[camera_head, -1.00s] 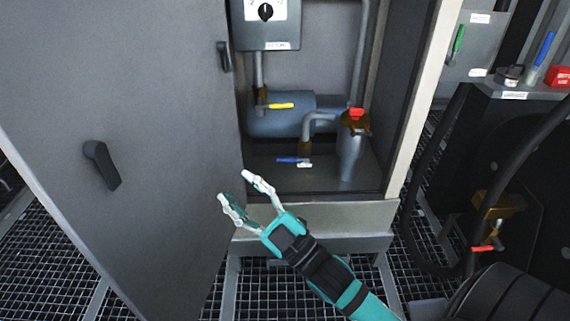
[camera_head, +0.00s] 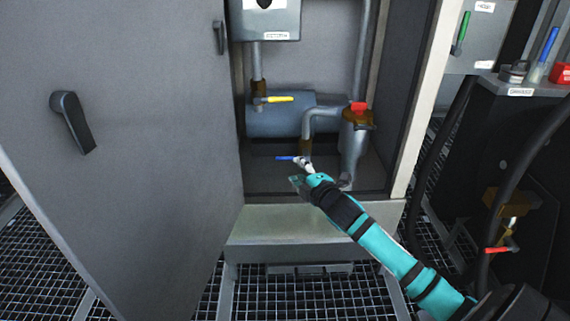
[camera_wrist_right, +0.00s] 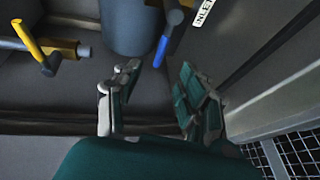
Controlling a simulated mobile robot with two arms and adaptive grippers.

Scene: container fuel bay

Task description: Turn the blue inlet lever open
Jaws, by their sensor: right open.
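The blue inlet lever (camera_head: 287,158) sits low inside the open cabinet, below the bent grey pipe, and lies roughly level. It also shows in the right wrist view (camera_wrist_right: 162,50), just beyond the fingertips, with a label reading INLET beside its pivot. My right gripper (camera_head: 301,170) is inside the cabinet at the lever and hides part of it. In the right wrist view the two fingers (camera_wrist_right: 160,92) are apart with nothing between them, and the lever's free end points toward the gap. I cannot tell whether a finger touches it. My left gripper is not in view.
A yellow lever (camera_head: 281,99) and a red-handled valve (camera_head: 358,107) are close above in the cabinet. The open grey door (camera_head: 130,150) bounds the left side, and the cabinet's pale frame (camera_head: 420,100) the right. The front sill (camera_head: 300,222) lies under my arm.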

